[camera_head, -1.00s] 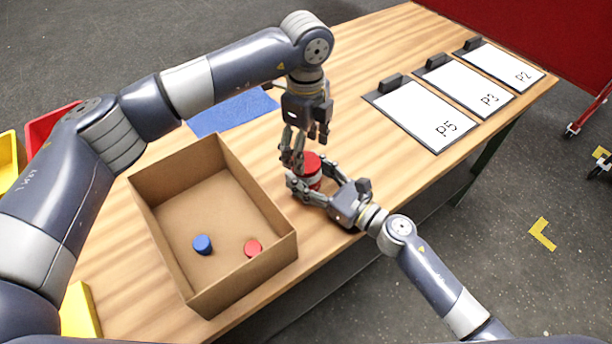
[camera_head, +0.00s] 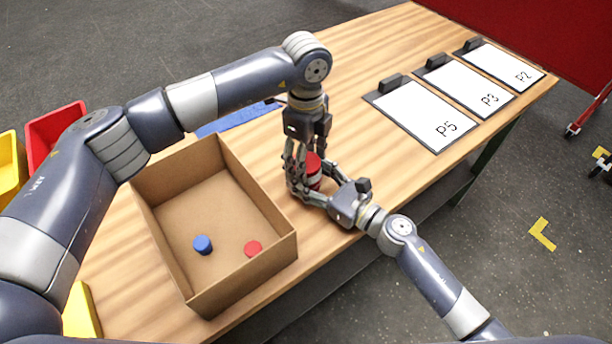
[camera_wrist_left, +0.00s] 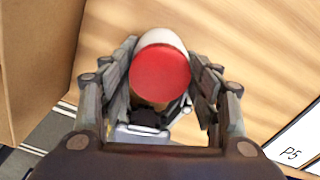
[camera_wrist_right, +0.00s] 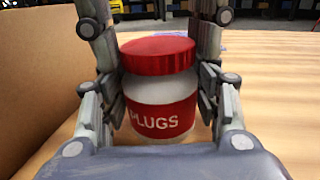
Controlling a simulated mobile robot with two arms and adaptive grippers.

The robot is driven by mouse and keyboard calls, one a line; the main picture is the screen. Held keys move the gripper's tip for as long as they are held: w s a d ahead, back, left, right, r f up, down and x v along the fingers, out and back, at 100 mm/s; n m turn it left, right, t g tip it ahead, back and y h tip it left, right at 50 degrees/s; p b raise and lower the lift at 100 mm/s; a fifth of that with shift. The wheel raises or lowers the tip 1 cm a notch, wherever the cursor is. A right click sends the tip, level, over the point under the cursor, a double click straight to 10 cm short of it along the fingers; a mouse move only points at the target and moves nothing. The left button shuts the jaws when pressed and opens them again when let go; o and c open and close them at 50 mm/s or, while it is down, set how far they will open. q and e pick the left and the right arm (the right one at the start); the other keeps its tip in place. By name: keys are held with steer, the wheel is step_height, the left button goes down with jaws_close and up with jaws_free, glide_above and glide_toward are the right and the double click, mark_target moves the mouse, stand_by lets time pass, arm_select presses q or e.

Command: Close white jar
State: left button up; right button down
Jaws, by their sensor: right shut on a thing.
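The white jar (camera_wrist_right: 160,92) with a red "PLUGS" label stands upright near the table's front edge. A red lid (camera_wrist_right: 158,54) sits on its top; the head view shows the lid (camera_head: 313,162) partly behind my fingers. My right gripper (camera_head: 305,187) is shut on the jar's body from the side, with a finger on each side in the right wrist view. My left gripper (camera_wrist_left: 160,80) points down from above, its fingers open on either side of the lid. Whether those fingers touch the lid is not clear.
An open cardboard box (camera_head: 165,255) stands left of the jar, close to my grippers, with a blue cap (camera_head: 203,245) and a red cap (camera_head: 253,249) inside. A blue mat (camera_head: 240,118) lies behind it. Clipboards, including P5 (camera_head: 425,120), lie at the right.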

arm_select(q)
steer(key=shift+o, duration=0.2)
steer(key=shift+r, duration=2.3)
steer(key=o, duration=0.6)
steer(key=shift+c, duration=0.2)
steer(key=shift+r, duration=0.1)
step_height(320, 180, up, 12)
arm_select(e)
steer(key=shift+c, duration=2.4)
jaws_free()
